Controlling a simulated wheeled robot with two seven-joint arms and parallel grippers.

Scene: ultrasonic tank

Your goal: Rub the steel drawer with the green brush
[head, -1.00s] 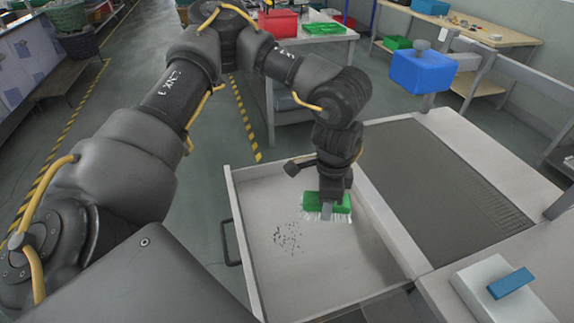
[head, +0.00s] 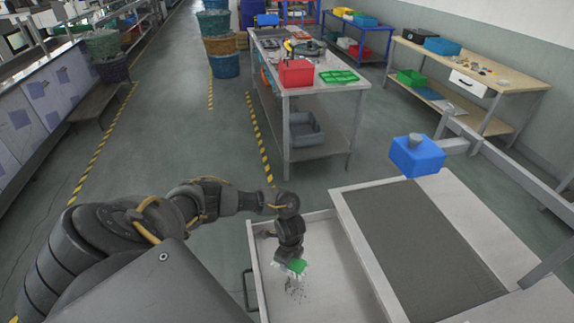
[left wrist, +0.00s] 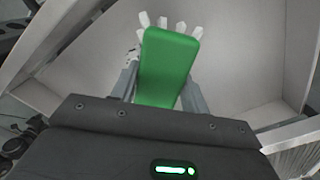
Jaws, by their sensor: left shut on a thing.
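The steel drawer (head: 335,280) is pulled open, a shallow pale tray with a dark handle on its left side. Small dark specks (head: 296,288) lie on its floor. My left gripper (head: 290,264) reaches down inside the drawer and is shut on the green brush (head: 298,266). The brush looks tilted, its pale bristles close to the specks; I cannot tell whether they touch the floor. In the left wrist view the brush's green back (left wrist: 168,65) sits between the two fingers, with white bristle tufts showing beyond it. My right gripper is not in view.
A grey-topped bench (head: 420,245) adjoins the drawer on the right. A blue box (head: 417,156) on a metal arm stands above its far end. A table with a red bin (head: 296,73) and green tray is farther back. Open floor (head: 215,235) lies left of the drawer.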

